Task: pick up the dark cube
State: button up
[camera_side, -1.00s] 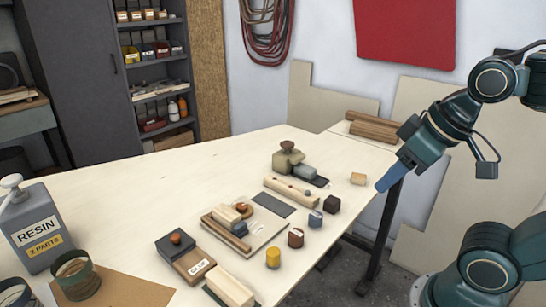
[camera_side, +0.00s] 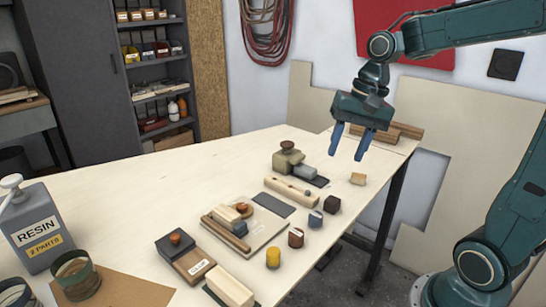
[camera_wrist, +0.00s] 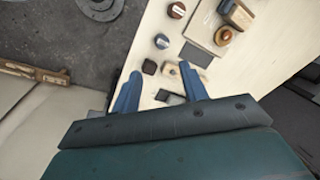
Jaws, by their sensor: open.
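The dark cube (camera_side: 331,204) is a small dark maroon block on the pale table near its right edge. It also shows in the wrist view (camera_wrist: 149,67), between my two blue fingertips in the picture. My gripper (camera_side: 347,156) points down with its fingers spread, high above the table and behind the cube in the side view. The fingers (camera_wrist: 158,68) are empty and touch nothing.
A blue-grey round piece (camera_side: 315,219), a red-brown one (camera_side: 296,238) and a yellow one (camera_side: 273,258) stand in a row from the cube.

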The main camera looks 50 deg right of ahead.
aim_at(333, 199)
jog(key=w+d+f+m+g+y, duration=0.1)
jog(key=w+d+f+m, duration=0.1)
jog(key=d, duration=0.4)
jog(key=w+d+f+m+g+y, duration=0.1)
jog(key=w+d+f+m, duration=0.1)
jog(key=d+f+m, duration=0.3)
jog(key=shift+w+d+f+m+y, duration=0.25)
jog(key=shift+w+d+m+y, duration=0.15)
jog(key=shift+m, duration=0.2)
jog(key=shift+f, duration=0.1)
jog(key=shift+x, duration=4.2)
jog(key=shift+a+x, duration=0.2)
jog(key=shift+x, duration=2.35)
